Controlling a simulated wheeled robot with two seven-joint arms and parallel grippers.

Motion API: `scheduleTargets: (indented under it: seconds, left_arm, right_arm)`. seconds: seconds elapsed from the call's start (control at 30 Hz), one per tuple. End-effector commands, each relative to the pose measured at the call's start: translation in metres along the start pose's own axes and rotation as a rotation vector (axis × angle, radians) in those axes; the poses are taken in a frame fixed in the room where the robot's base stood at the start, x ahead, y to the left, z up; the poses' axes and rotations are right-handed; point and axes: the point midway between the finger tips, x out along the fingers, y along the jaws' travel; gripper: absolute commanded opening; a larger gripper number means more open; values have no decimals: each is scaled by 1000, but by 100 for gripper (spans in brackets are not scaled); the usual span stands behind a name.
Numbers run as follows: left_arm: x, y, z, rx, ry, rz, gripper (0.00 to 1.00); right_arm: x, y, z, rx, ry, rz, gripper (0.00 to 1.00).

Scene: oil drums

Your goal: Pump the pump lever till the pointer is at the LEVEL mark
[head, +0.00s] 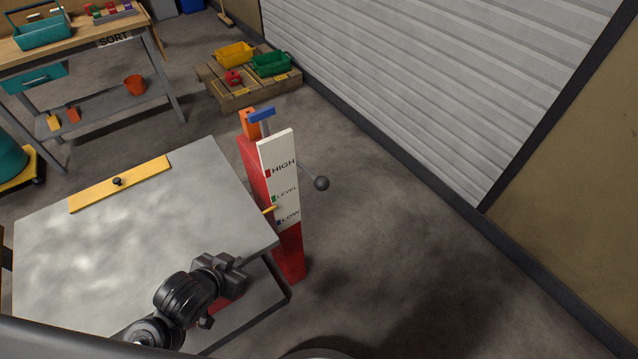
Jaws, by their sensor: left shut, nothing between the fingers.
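The red pump stand (289,255) stands just past the right corner of the grey metal table. Its white scale board (278,150) reads HIGH with a red mark, LEVEL with a green mark and LOW with a blue mark, top to bottom. The yellow pointer (269,210) sits between the LEVEL and LOW marks, below LEVEL. The pump lever (321,183) is a thin rod ending in a dark ball, sticking out to the right of the board. My left gripper (238,268) is shut and empty over the table's right corner, left of the stand, apart from the lever.
The grey table (120,240) carries a yellow strip with a black knob (118,181). A pallet (245,92) with yellow and green bins stands behind. A workbench marked SORT (115,39) is at upper left. Floor (400,230) right of the lever is clear up to the shutter.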

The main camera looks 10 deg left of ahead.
Motion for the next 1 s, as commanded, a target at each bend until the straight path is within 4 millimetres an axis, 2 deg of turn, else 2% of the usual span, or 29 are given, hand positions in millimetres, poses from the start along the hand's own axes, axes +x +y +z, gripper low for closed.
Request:
scheduleTargets:
  seconds: [0.03, 0.2, 0.27, 0.33, 0.57, 0.67, 0.77, 0.83, 0.9, 1.0]
  left_arm:
    - [-7, 2, 17, -30, -67, -10, 0]
    - [-26, 8, 72, -104, -288, -21, 0]
    - [-28, 12, 91, -127, -358, -16, 0]
    - [-21, 16, 112, -146, -424, -9, 0]
    - [43, 26, 166, -146, -481, 3, 0]
    - [75, 31, 197, -143, -498, 8, 0]
    - [108, 39, 241, -140, -521, 14, 0]
    - [130, 45, 279, -137, -539, 19, 0]
    - [146, 52, 320, -133, -559, 23, 0]
    - [157, 62, 377, -128, -585, 30, 0]
  right_arm:
    - [0, 1, 0, -1, 0, 1, 36]
    - [0, 3, 0, -1, -1, 3, 36]
    - [0, 3, 0, -2, -1, 3, 36]
    - [0, 3, 0, -2, 0, 3, 36]
    - [0, 3, 0, -1, -1, 3, 36]
    - [0, 3, 0, -1, 0, 3, 36]
    - [0, 3, 0, -1, 0, 3, 36]
    - [0, 2, 0, -1, 0, 3, 36]
    - [0, 2, 0, -1, 0, 3, 36]
    - [0, 2, 0, -1, 0, 3, 36]
